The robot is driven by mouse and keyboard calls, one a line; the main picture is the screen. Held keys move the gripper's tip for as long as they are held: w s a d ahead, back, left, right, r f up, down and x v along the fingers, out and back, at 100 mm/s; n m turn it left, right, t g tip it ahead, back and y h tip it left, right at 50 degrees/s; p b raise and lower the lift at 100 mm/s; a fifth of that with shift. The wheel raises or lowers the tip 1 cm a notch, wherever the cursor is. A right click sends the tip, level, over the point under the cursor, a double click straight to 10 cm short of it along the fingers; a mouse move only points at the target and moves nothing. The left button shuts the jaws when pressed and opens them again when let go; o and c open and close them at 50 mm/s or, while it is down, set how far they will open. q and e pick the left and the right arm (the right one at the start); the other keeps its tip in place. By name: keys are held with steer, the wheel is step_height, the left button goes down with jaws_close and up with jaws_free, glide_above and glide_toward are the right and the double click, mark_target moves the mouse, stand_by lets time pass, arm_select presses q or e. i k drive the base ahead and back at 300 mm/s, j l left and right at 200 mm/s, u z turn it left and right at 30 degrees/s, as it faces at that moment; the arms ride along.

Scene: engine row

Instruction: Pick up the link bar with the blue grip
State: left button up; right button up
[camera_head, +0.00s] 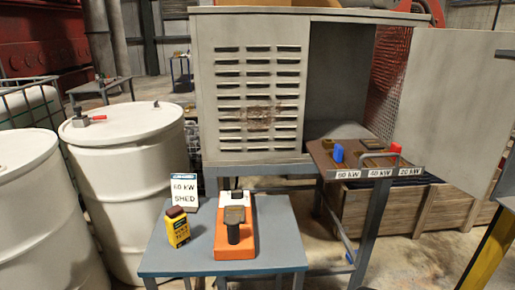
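A blue grip (338,153) stands upright on a small brown-topped stand (322,163), above the label reading 60 kW (347,174). The bar it belongs to is too small to make out clearly. A red grip (395,149) stands at the right of the same stand, near the 20 kW label (410,171). A dark brownish piece lies between and behind them. Neither of my grippers shows in this view.
A blue-grey table (285,240) in front holds an orange device with a black handle (235,240), a yellow tester (177,228) and a "60 kW SHED" card (184,188). White drums (130,150) stand left. An open louvred cabinet (205,90) stands behind; its door (455,110) is right.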

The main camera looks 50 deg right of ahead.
mark_target(337, 157)
steer(key=z, duration=2.25)
